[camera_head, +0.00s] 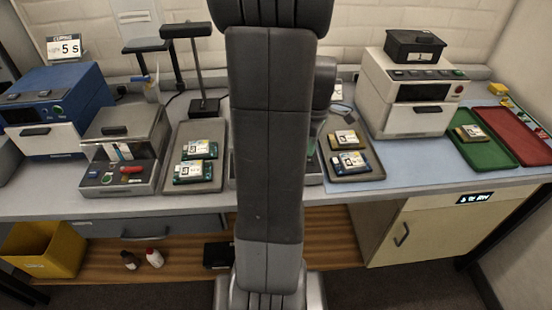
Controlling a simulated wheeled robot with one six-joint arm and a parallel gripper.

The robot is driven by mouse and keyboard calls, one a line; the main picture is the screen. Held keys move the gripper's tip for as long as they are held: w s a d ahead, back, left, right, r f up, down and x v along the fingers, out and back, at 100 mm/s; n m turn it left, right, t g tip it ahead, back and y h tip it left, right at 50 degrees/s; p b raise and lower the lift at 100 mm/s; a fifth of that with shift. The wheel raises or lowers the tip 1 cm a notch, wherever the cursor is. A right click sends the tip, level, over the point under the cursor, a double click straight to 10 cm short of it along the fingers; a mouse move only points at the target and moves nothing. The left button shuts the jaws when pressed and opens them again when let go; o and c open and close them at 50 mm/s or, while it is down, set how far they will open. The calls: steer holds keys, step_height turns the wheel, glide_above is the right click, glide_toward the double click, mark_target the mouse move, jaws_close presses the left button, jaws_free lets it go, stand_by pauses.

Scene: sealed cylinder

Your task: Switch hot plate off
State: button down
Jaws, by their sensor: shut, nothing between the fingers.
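My arm stands upright across the middle of the head view and covers the centre of the bench. My gripper is not visible. No hot plate can be clearly made out. A grey device (314,173) on the bench is mostly hidden behind my arm; only its edges show, and I cannot tell whether it is the hot plate. Its controls are hidden, so its on or off state cannot be seen.
Trays with circuit boards (178,178) (352,175) flank my arm. A silver device (125,150) and a blue machine (55,105) stand left. A white machine (415,90), green tray (486,152) and red tray (520,140) stand right. A yellow bin (42,250) is below.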

step_height(320, 180, up, 5)
steer(key=p, duration=0.3)
steer(key=shift+f, duration=0.15)
steer(key=shift+f, duration=0.15)
step_height(320, 180, down, 7)
steer(key=b, duration=0.5)
steer(key=shift+b, duration=0.3)
steer(key=shift+r, duration=0.3)
